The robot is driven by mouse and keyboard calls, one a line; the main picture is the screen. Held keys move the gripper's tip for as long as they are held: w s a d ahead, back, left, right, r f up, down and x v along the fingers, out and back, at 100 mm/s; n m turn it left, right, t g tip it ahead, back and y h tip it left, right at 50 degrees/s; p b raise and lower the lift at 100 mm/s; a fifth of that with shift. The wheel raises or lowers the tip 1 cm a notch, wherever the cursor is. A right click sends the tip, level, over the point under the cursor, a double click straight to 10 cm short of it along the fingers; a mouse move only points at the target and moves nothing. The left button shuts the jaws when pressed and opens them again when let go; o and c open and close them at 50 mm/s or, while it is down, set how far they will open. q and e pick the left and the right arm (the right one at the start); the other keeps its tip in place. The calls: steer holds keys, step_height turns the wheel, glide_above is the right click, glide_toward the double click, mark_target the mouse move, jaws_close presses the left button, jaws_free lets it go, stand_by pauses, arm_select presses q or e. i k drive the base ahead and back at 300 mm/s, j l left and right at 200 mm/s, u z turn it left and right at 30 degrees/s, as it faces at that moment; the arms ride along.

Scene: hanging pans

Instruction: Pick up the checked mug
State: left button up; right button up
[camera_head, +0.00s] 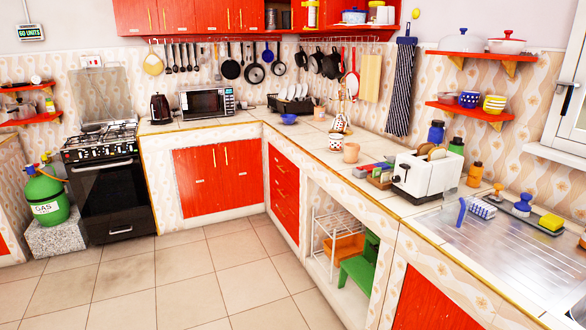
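A small white mug with a reddish pattern that looks checked (336,143) stands on the right-hand counter, near its front edge. It is too small to make out the pattern surely. A plain tan cup (351,153) stands just in front of it and to the right. Neither of my grippers shows in the head view.
A mug tree (341,121) stands behind the mug. A white toaster (424,174) and small boxes (379,175) stand to the right. Open floor (215,275) lies in front.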

mark_target(336, 140)
steer(key=i+j+z, duration=0.1)
steer(key=i, duration=1.65)
